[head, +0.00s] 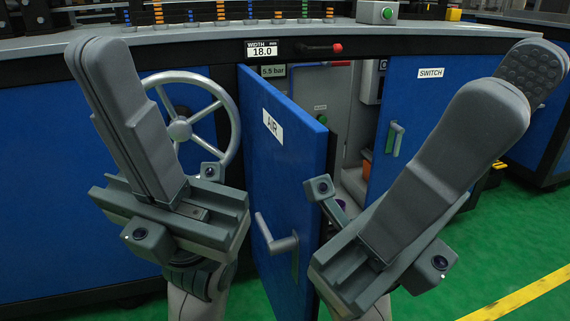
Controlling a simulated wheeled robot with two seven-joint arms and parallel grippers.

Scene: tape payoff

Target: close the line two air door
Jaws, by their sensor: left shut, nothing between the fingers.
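The blue door labelled AIR (260,160) stands partly open in the middle of the head view, its free edge swung out toward me. Its grey lever handle (276,240) is on the outer face, low down. Behind the door I see part of the cabinet's inside (325,95), with a green button and a 5.5 bar readout. My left gripper (95,52) is shut and empty, left of the door, pointing up. My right gripper (513,88) is open and empty, right of the door, its fingers pointing up and right. My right gripper's base hides part of the opening.
A handwheel (181,129) is left of the door. A blue SWITCH door (432,105) with a grey handle is to the right. Above are a width display reading 18.0 (262,51) and a red-tipped lever (322,48). Green floor (500,235) is clear at lower right.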

